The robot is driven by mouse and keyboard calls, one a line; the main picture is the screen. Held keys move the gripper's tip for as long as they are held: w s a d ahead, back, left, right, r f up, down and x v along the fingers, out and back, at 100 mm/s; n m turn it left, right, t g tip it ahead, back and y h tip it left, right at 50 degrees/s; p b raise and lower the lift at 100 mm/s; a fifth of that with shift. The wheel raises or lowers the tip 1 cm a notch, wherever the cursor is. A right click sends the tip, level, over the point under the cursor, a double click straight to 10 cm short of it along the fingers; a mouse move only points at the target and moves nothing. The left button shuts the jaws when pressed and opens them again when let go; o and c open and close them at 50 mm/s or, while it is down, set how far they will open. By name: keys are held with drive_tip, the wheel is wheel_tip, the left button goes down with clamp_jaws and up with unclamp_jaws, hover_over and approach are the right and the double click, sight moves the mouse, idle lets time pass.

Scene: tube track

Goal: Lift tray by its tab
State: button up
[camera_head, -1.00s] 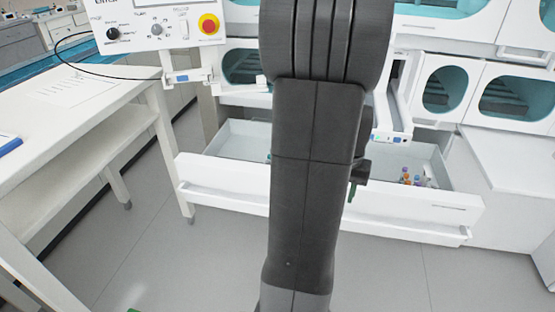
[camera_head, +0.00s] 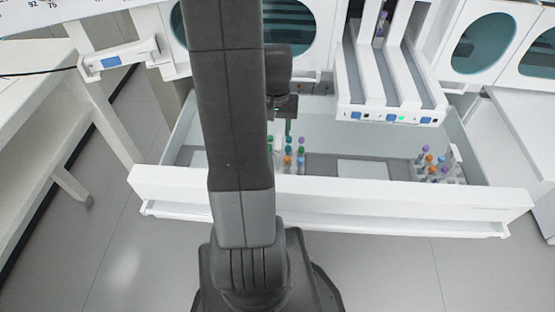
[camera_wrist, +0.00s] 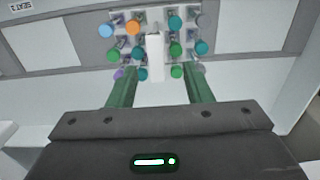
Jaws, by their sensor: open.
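The tray in the wrist view is a white rack (camera_wrist: 150,14) of tubes with blue, orange, teal and green caps. A white upright tab (camera_wrist: 155,58) stands at its middle, on the near side. My gripper (camera_wrist: 158,74) is open. Its two green fingers point toward the rack, one on each side of the tab in the picture, with gaps between. I cannot tell how far above the tab they are. In the head view my gripper (camera_head: 288,128) hangs over the open drawer, just above the capped tubes (camera_head: 288,153); my arm hides part of the rack.
The white drawer (camera_head: 340,205) is pulled out, its walls around the rack. A second tube rack (camera_head: 437,167) stands at the drawer's right end. White rails (camera_head: 388,112) with blue ends jut out above the drawer. A white table (camera_head: 30,110) is at left.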

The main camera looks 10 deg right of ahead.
sight(279, 140)
drive_tip(key=f, duration=0.2)
drive_tip(key=f+b, duration=0.1)
drive_tip(key=f, duration=0.1)
drive_tip(key=shift+w+d+f, duration=0.1)
drive_tip(key=shift+w+d, duration=0.1)
drive_tip(key=shift+d, duration=0.2)
drive_tip(key=shift+f, duration=0.6)
clamp_jaws()
